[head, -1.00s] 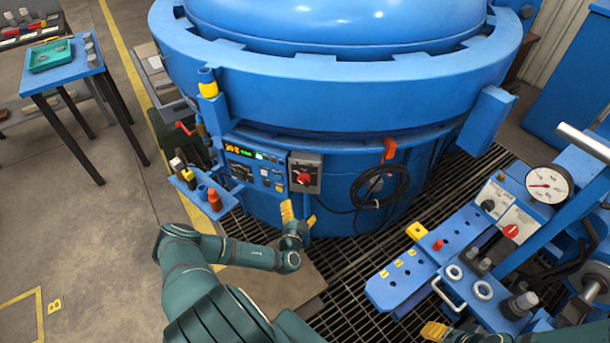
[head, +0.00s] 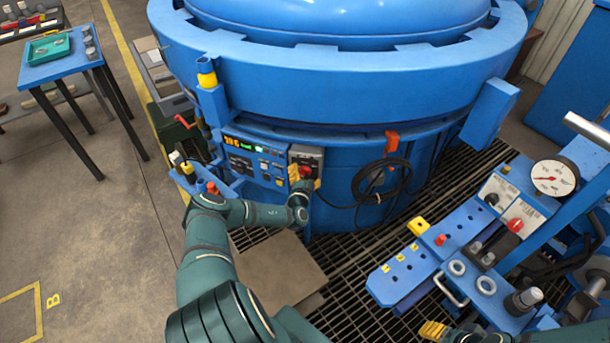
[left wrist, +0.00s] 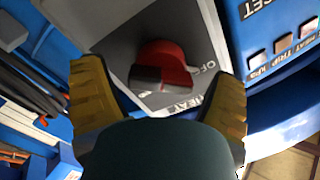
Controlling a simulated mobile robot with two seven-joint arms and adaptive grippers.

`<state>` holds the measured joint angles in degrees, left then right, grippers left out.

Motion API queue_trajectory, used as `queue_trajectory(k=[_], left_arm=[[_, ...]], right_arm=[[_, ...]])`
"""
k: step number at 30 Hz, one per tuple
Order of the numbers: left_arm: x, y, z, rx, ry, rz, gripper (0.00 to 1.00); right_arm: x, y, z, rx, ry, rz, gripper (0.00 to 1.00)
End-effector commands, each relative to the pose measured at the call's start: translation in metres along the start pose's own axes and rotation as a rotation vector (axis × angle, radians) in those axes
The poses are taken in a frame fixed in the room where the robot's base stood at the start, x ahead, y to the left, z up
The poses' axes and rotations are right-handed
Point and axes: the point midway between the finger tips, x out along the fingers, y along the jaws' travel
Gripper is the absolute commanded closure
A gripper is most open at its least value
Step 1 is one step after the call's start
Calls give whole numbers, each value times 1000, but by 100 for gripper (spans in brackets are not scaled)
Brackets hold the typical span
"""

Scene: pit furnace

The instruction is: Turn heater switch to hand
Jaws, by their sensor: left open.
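The heater switch is a red rotary knob (head: 306,172) on a grey plate on the front of the blue furnace. In the left wrist view the red knob (left wrist: 165,66) sits on its plate (left wrist: 205,50), where the letters "HEA" and "OF" show in part. My left gripper (head: 305,180) is at the switch. In the left wrist view its yellow fingers (left wrist: 160,95) are spread, one on each side of the knob, with space around it. I cannot tell how far the tips are from the plate. A yellow fingertip of my right gripper (head: 433,330) shows at the bottom edge.
The control panel (head: 255,162) with lit displays is just left of the switch. A black cable coil (head: 382,182) hangs to its right. A blue bench with a gauge (head: 555,178) stands at the right. A small table (head: 62,68) stands far left.

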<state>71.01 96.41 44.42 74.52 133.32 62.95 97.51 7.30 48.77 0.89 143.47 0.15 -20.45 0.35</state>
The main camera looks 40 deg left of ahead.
Motion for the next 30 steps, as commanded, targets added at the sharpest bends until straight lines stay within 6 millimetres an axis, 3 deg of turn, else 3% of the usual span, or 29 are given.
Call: queue_trajectory(k=[8,11,14,15,30], left_arm=[[2,0,0,0,0,0,13],[1,0,0,0,0,0,42],[1,0,0,0,0,0,77],[1,0,0,0,0,0,81],[1,1,0,105,-1,0,81]], right_arm=[[0,0,0,0,-1,0,53],[0,0,0,0,-1,0,53],[0,0,0,0,-1,0,53],[0,0,0,0,0,0,53],[-4,-1,-2,1,3,0,53]])
